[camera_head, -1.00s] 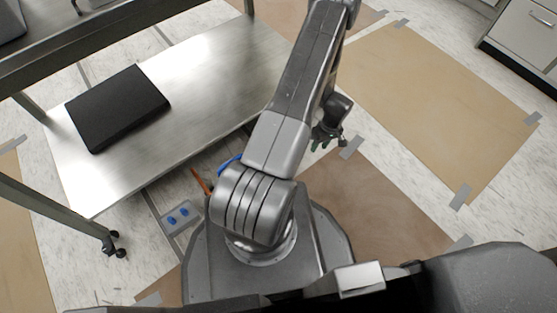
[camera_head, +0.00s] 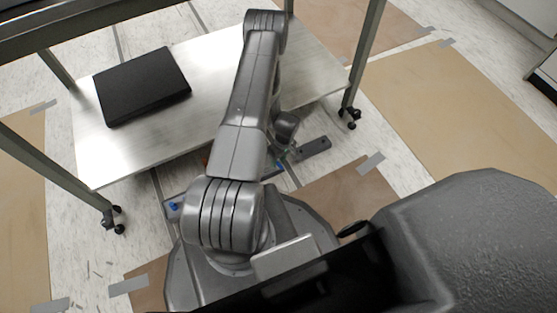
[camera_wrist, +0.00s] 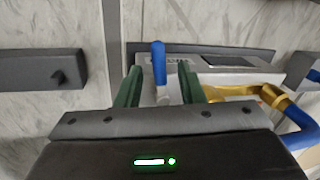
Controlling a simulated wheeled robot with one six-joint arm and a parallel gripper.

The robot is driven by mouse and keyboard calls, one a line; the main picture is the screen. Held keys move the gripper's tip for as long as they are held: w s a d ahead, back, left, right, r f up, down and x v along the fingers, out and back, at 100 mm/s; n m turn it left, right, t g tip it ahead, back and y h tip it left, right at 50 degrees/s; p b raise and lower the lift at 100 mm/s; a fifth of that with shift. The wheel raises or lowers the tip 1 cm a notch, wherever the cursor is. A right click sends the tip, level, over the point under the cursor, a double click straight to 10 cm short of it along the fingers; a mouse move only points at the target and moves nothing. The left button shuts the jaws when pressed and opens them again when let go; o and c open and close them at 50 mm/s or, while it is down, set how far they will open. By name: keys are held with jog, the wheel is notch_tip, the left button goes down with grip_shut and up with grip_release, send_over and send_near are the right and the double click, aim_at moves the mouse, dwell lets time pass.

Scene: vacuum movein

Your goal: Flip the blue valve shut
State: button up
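The blue valve handle (camera_wrist: 158,62) stands upright in the wrist view, on a pale unit with a dark panel (camera_wrist: 228,61). My gripper (camera_wrist: 158,80) is open, its two green fingers apart, and the handle shows between and just beyond the fingertips. I cannot tell whether either finger touches it. In the head view my gripper (camera_head: 281,156) is low beside the metal table, partly hidden by my arm.
A brass pipe (camera_wrist: 245,91) with a blue hose (camera_wrist: 291,125) lies right of the handle. A dark block with a knob (camera_wrist: 58,70) is at left. The metal table (camera_head: 210,110) holds a black flat case (camera_head: 142,84); its wheeled legs stand close by.

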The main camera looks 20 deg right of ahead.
grip_shut()
jog(key=shift+a+f+m+b, duration=0.2)
jog(key=shift+m+b, duration=0.3)
jog(key=shift+b, duration=0.25)
jog(key=shift+s+a+r+m+b, duration=0.1)
jog(key=shift+m+b, duration=0.1)
jog(key=shift+m, duration=0.15)
jog(key=shift+a+r+m+b, duration=0.1)
jog(key=shift+m+b, duration=0.05)
jog(key=shift+m, duration=0.2)
grip_release()
